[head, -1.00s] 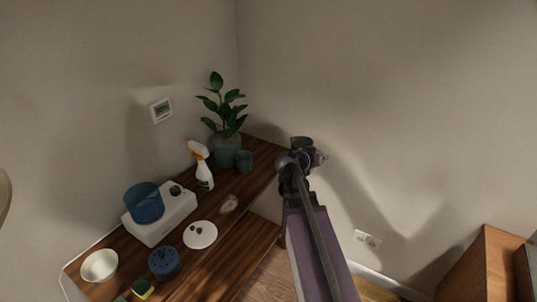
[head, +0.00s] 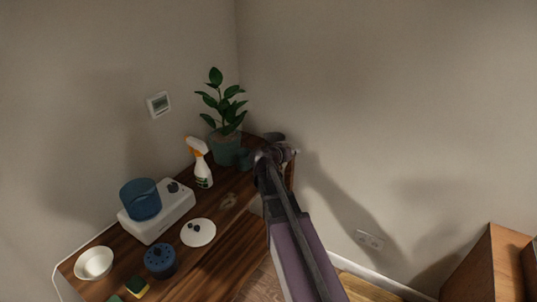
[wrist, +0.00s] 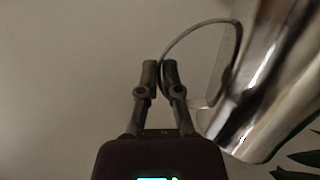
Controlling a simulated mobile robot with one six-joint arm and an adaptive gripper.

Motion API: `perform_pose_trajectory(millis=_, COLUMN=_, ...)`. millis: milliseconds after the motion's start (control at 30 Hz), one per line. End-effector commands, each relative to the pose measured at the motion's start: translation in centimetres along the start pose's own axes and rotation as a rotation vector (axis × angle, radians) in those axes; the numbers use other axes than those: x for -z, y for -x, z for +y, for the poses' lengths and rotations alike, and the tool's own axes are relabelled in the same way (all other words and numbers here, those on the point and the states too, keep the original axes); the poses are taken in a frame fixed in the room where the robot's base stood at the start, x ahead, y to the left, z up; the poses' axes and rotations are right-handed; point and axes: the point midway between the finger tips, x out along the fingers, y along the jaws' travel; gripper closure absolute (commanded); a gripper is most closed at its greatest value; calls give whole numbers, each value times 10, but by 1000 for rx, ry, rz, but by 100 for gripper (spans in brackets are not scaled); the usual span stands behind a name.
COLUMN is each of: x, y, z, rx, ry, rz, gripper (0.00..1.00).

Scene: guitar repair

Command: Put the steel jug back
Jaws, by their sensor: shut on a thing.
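The steel jug (wrist: 275,85) fills the right side of the wrist view, shiny and tilted in that picture. Its thin handle loops toward my gripper (wrist: 160,72), whose fingertips are closed together on the handle's edge. In the head view my gripper (head: 272,152) is at the far right end of the wooden sideboard, right of the plant. A dark rounded shape just behind it seems to be the jug, mostly hidden. I cannot tell whether the jug touches the wood.
The plant (head: 222,115), a teal cup (head: 245,158) and a spray bottle (head: 202,168) stand close by on the sideboard (head: 240,238). A hotplate (head: 160,215) with a blue pot (head: 140,200), a white lid (head: 198,232), a blue canister (head: 160,261) and a bowl (head: 93,263) are nearer.

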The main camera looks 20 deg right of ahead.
Motion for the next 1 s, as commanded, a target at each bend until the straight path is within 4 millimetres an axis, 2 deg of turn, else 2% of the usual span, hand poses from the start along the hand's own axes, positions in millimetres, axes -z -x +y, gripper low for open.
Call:
perform_pose_trajectory(millis=367, x=4, y=-7, z=-6, rx=-1, ry=-1, rz=1, gripper=100)
perform_pose_trajectory(millis=1000, x=44, y=-74, z=-81, rx=-2, ry=-2, rz=0, gripper=100)
